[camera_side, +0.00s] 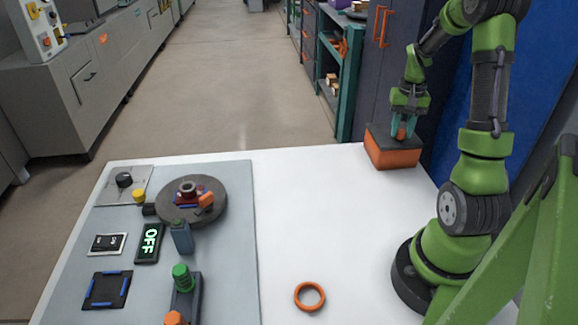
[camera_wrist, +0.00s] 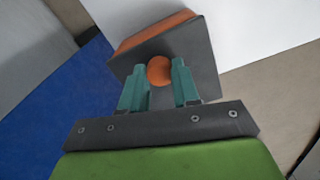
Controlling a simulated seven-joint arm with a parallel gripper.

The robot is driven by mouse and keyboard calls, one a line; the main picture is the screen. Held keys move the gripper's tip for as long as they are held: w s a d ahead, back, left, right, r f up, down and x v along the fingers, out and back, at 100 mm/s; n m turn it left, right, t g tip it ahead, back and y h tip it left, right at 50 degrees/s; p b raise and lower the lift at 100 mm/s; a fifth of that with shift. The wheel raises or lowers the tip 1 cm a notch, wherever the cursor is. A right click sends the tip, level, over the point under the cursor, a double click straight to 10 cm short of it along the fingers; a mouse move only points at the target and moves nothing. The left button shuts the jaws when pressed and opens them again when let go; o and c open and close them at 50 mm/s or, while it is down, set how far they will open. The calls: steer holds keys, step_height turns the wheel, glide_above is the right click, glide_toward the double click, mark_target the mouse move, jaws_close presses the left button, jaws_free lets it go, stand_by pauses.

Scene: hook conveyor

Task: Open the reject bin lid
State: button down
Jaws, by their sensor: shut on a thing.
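The reject bin (camera_side: 393,156) is an orange box at the far right corner of the white table. Its dark grey lid (camera_side: 378,133) lies on top, and in the side view it looks closed. An orange round knob (camera_side: 401,133) stands on the lid; it also shows in the wrist view (camera_wrist: 159,71). My gripper (camera_side: 402,125) comes down from above with its teal fingers on either side of the knob, shut on it. In the wrist view the fingers (camera_wrist: 160,80) flank the knob, and the dark lid (camera_wrist: 200,62) spreads behind them.
An orange ring (camera_side: 310,284) lies on the white table. The middle of the table is clear.

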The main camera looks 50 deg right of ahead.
mark_target(372, 127)
steer(key=shift+w, duration=0.1)
steer(key=shift+w+a+m, duration=0.15)
steer(key=shift+w+m, duration=0.8)
steer(key=shift+m, duration=0.05)
steer(key=w+m, duration=0.2)
steer(key=w+d+m, duration=0.1)
steer(key=w+m, duration=0.1)
steer(key=w+d+m, duration=0.1)
steer(key=w+m, duration=0.2)
steer(key=w+d+m, duration=0.5)
steer(key=d+m, duration=0.3)
steer(key=m, duration=0.1)
steer(key=shift+w+r, duration=0.1)
steer(key=c, duration=0.8)
jaws_free()
